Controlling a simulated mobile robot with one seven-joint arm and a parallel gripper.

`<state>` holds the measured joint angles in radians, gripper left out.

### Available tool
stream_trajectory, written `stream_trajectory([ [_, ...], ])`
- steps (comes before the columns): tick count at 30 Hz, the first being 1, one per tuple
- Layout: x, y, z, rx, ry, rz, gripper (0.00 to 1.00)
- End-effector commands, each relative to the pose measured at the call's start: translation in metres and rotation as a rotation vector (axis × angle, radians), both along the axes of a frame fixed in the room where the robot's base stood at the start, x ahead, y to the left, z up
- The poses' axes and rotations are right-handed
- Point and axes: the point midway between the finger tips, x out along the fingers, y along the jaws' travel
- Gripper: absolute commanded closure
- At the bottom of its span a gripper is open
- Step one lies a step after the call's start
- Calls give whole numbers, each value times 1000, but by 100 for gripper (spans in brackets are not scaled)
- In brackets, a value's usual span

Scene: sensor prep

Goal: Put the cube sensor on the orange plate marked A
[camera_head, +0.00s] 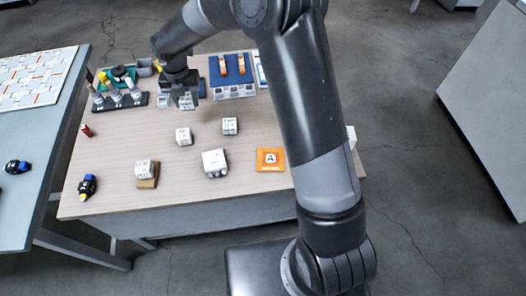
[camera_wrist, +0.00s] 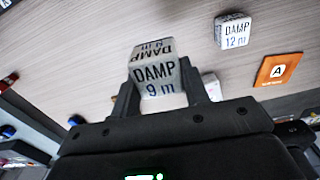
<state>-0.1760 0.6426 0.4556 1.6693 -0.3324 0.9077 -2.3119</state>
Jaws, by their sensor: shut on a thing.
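My gripper (camera_head: 186,102) is over the back left part of the table. In the wrist view it is shut on a white cube sensor (camera_wrist: 157,76) printed "DAMP 9 m", with one finger on each side. The cube's underside is hidden, so its height above the table is hard to tell. The orange plate (camera_head: 270,165) marked A lies flat and bare near the table's front right, well apart from my gripper. The plate also shows at the right of the wrist view (camera_wrist: 265,77).
White blocks stand between my gripper and the plate: a small one (camera_head: 183,136), another (camera_head: 230,126) and a larger one (camera_head: 214,164). Another block (camera_head: 143,168) sits on a brown base (camera_head: 148,183). A rack (camera_head: 120,101) and blue tray (camera_head: 231,70) stand behind.

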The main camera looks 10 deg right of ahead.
Motion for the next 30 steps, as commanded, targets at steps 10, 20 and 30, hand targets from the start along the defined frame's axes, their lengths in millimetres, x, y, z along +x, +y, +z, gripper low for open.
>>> stream_trajectory([
  [10, -39, -155, 15, 9, 5, -229, 82],
  [20, -122, -274, 14, 6, 4, -479, 82],
  [30, -204, -336, 5, -6, -1, -681, 82],
])
